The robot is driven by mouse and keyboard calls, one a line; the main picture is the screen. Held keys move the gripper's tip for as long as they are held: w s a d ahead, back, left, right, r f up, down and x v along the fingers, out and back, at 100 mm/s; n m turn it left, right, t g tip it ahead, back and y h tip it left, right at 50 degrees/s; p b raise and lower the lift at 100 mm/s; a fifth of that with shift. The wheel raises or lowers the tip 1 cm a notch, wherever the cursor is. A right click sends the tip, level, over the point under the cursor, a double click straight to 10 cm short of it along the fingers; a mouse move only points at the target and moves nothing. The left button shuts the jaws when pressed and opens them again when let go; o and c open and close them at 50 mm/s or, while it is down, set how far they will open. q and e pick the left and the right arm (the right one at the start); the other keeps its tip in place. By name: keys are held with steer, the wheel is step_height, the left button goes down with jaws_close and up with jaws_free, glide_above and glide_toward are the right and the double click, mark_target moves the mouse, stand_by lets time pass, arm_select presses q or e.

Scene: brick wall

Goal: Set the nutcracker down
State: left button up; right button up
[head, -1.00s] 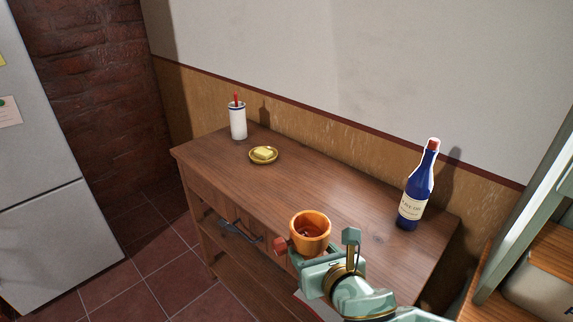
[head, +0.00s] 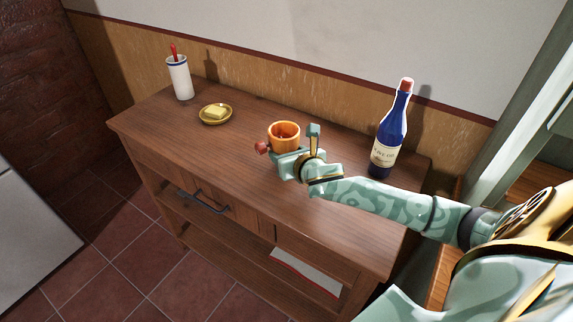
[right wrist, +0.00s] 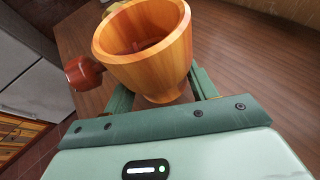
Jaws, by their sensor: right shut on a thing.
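The nutcracker is an orange wooden cup (head: 284,134) with a red-brown knob on its left side. My right gripper (head: 290,150) is shut on it, and the cup is upright over the wooden sideboard (head: 240,160). In the right wrist view the cup (right wrist: 145,50) sits between the green fingers, with its rim up and its knob to the left. Its base is partly hidden by the gripper, and I cannot tell whether it touches the top. My left gripper is not in view.
A blue bottle (head: 390,135) stands right of the cup on the sideboard. A yellow dish with butter (head: 215,114) and a white holder with a red handle (head: 179,78) are at the back left. The top between the dish and the front edge is clear.

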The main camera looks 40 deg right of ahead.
step_height(320, 180, down, 4)
steer(key=shift+w+d+r+b, duration=0.1)
steer(key=shift+w+b, duration=0.05)
steer(key=shift+b, duration=0.75)
steer(key=shift+r, duration=0.2)
steer(key=o, duration=1.1)
steer(key=shift+f, duration=0.15)
steer(key=shift+s+r, duration=0.25)
steer(key=p+v, duration=0.4)
steer(key=v, duration=0.6)
steer(key=shift+s+r, duration=0.1)
steer(key=shift+r, duration=0.05)
steer(key=shift+s+r, duration=0.2)
steer(key=shift+s, duration=0.45)
